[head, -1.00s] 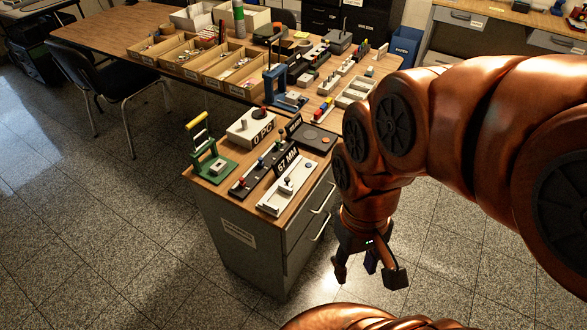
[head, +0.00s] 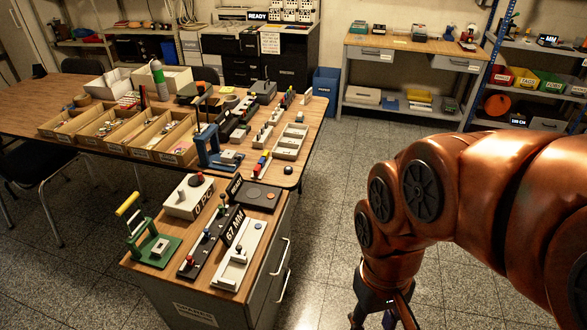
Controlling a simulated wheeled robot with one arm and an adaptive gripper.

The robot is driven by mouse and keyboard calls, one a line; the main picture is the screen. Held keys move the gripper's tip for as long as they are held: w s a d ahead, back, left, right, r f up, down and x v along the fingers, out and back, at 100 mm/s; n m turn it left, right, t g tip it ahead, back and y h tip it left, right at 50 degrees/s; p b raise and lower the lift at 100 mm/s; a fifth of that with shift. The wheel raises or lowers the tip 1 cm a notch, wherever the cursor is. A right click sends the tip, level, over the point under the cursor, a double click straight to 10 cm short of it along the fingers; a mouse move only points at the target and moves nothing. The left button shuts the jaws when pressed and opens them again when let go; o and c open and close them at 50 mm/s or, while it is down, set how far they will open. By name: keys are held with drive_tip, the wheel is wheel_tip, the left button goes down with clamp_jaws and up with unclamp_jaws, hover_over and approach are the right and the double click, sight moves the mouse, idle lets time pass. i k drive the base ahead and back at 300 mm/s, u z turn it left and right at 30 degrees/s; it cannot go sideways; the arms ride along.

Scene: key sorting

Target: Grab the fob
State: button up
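I cannot make out a fob for certain in the head view. Small key-like items lie in the open wooden trays (head: 120,135) on the long table, too small to tell apart. My gripper (head: 384,319) hangs at the bottom edge of the view, right of the drawer cabinet and well away from the trays. Its fingers are spread with nothing visible between them; their tips are cut off by the frame.
A drawer cabinet (head: 272,270) at the front holds a green hand press (head: 150,245), a 0 PC box (head: 188,197) and a 67 MM gauge (head: 238,255). A blue press (head: 215,150) stands behind. A blue bin (head: 326,85) and shelves are farther back. Floor is clear right of the cabinet.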

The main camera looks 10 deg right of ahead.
sight(288, 170)
drive_tip(key=z, duration=1.25)
drive_tip(key=i, duration=0.7)
drive_tip(key=u, duration=2.3)
